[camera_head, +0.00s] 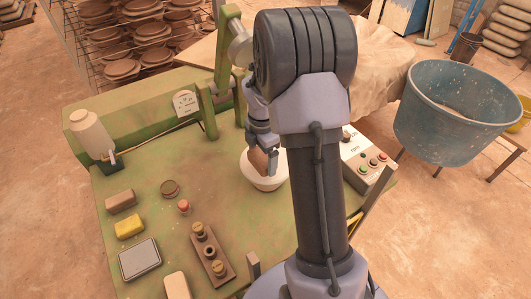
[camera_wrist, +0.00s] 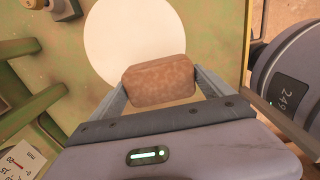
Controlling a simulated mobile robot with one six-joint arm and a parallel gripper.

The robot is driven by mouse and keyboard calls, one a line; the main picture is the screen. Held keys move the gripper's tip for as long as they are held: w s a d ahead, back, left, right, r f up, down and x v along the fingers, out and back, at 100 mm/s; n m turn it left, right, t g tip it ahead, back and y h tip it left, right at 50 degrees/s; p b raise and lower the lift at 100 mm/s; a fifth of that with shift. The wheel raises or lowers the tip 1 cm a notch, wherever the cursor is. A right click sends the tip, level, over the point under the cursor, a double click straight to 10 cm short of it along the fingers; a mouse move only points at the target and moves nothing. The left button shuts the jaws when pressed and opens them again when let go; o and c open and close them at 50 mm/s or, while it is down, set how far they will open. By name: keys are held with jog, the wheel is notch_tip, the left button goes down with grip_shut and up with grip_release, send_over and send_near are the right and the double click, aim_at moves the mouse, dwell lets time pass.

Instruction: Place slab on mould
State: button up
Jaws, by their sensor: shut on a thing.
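The slab is a brown, clay-like block (camera_wrist: 158,82). My gripper (camera_wrist: 161,84) is shut on it, with one finger at each end. The mould is a white round piece (camera_wrist: 132,38) that fills the upper middle of the wrist view, behind the slab. In the head view the mould (camera_head: 266,183) sits on the green machine table. My gripper (camera_head: 262,146) points down there, and the slab (camera_head: 258,161) shows at the mould's upper side, partly hidden by my gripper. I cannot tell whether slab and mould touch. My arm hides part of the mould's right side.
A green press arm (camera_head: 226,45) rises behind the mould. A control box with buttons (camera_head: 367,163) stands at the right. A white bottle (camera_head: 90,133), a yellow sponge (camera_head: 129,227), a grey-lidded box (camera_head: 139,259) and a bolted block (camera_head: 212,253) occupy the table's left and front.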

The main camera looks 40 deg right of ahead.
jog(key=w+d, duration=0.2)
jog(key=d, duration=0.1)
jog(key=w+d, duration=0.1)
jog(key=shift+w+d+f+b, duration=0.3)
jog(key=shift+d+f, duration=0.05)
jog(key=shift+d, duration=0.05)
notch_tip(320, 180, down, 3)
jog(key=shift+a+f+b, duration=0.1)
jog(key=shift+f+b, duration=0.05)
jog(key=shift+b, duration=0.5)
